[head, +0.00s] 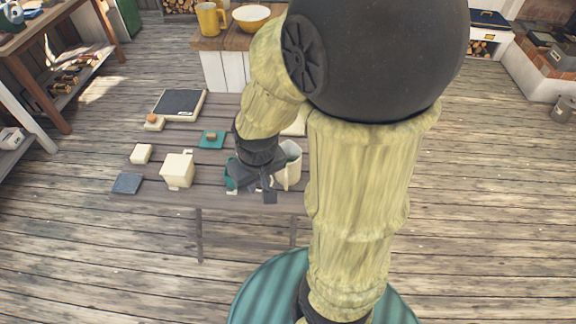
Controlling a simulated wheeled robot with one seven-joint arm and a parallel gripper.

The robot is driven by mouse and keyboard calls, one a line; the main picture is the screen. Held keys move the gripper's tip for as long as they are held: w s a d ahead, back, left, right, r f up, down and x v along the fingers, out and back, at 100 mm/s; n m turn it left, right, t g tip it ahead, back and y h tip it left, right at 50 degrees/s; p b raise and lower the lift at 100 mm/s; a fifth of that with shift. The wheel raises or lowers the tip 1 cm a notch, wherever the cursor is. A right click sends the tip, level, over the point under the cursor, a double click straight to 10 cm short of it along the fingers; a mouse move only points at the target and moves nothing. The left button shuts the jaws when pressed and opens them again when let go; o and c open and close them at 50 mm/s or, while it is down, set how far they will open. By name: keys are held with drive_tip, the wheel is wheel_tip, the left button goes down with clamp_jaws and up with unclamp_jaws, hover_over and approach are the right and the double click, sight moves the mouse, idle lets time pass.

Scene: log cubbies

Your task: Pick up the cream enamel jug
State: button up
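A cream, open-topped vessel (293,168), which looks like the cream enamel jug, stands near the right end of the low slatted table (215,195). My arm hides its right side and my gripper covers part of its left side. My gripper (262,187) points down right beside the vessel, on its left. I cannot tell whether the fingers touch it or how far apart they are. A teal thing (230,180) shows just left of my gripper, mostly hidden.
On the table are a cream lidded box (177,172), a small cream block (141,153), a slate-blue square (127,183), a teal square with a knob (212,139) and a dark tray (180,103). A counter behind holds a yellow mug (210,19) and bowl (252,18).

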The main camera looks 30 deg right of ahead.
drive_tip(key=w+d+f+n+g+h+b, duration=0.1)
drive_tip(key=w+f+n+g+h+b, duration=0.25)
drive_tip(key=f, duration=0.75)
drive_tip(key=w+d+f+n+g+h+b, duration=0.1)
drive_tip(key=f+n+g+h+b, duration=0.35)
drive_tip(key=f, duration=0.55)
drive_tip(key=w+a+f+n+t+h+b, duration=0.4)
drive_tip(key=w+n+h, duration=0.3)
drive_tip(key=n+h, duration=0.2)
drive_tip(key=shift+w+t+h+b, duration=0.3)
drive_tip(key=shift+t+h+b, duration=0.2)
drive_tip(key=shift+t+b, duration=0.4)
drive_tip(key=shift+d, duration=0.1)
drive_tip(key=p, duration=0.1)
approach(287, 169)
drive_tip(key=d+f, duration=0.1)
drive_tip(key=s+d+f, duration=0.1)
drive_tip(key=d+f, duration=0.2)
drive_tip(key=d, duration=0.1)
drive_tip(key=shift+s+d+f, duration=0.1)
drive_tip(key=shift+s+f, duration=0.05)
drive_tip(key=shift+s, duration=0.2)
